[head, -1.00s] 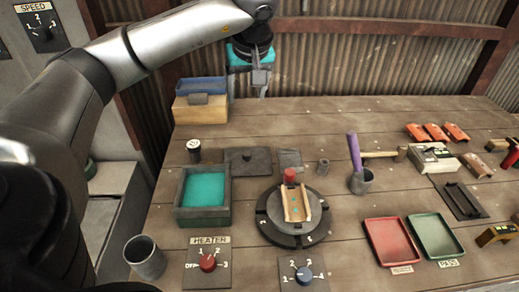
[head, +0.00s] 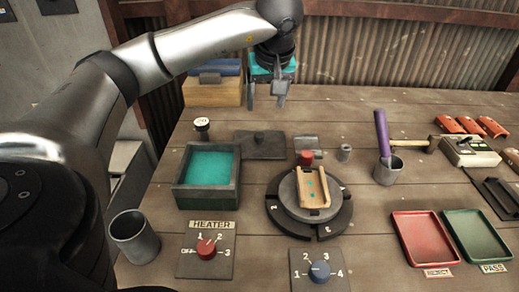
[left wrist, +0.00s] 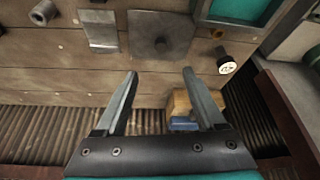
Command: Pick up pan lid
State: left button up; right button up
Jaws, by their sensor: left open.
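The pan lid (head: 262,146) is a flat, dark grey, square plate with a small round knob in its middle. It lies on the wooden table behind and to the right of the pan (head: 207,178), which holds a teal fill. My left gripper (head: 267,101) is open and empty, above the table's back edge and beyond the lid. In the left wrist view the lid (left wrist: 160,32) lies ahead of the two spread fingers (left wrist: 158,84), apart from them. My right gripper is in neither view.
A round turntable (head: 300,222) with a wooden cradle stands right of the pan. A small black cylinder (head: 202,128) is left of the lid, a grey plate (head: 308,146) right of it. A wooden box (head: 213,93) with a blue top stands at the back left.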

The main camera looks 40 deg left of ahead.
pick_arm(q)
jog(key=b, duration=0.2)
send_over(260, 135)
jog(key=s+d, duration=0.2)
jog(key=f, duration=0.8)
jog(key=shift+w+f, duration=0.2)
jog(key=shift+w, duration=0.05)
jog(key=shift+w+a+f, duration=0.1)
jog(key=shift+a+f, duration=0.05)
jog(key=shift+f, duration=0.25)
jog(key=b+x, duration=0.1)
jog(key=x, duration=0.2)
jog(key=shift+f, duration=0.35)
jog(key=shift+a+f, duration=0.2)
jog(key=shift+f, duration=0.15)
jog(key=shift+w+f, duration=0.1)
grip_shut()
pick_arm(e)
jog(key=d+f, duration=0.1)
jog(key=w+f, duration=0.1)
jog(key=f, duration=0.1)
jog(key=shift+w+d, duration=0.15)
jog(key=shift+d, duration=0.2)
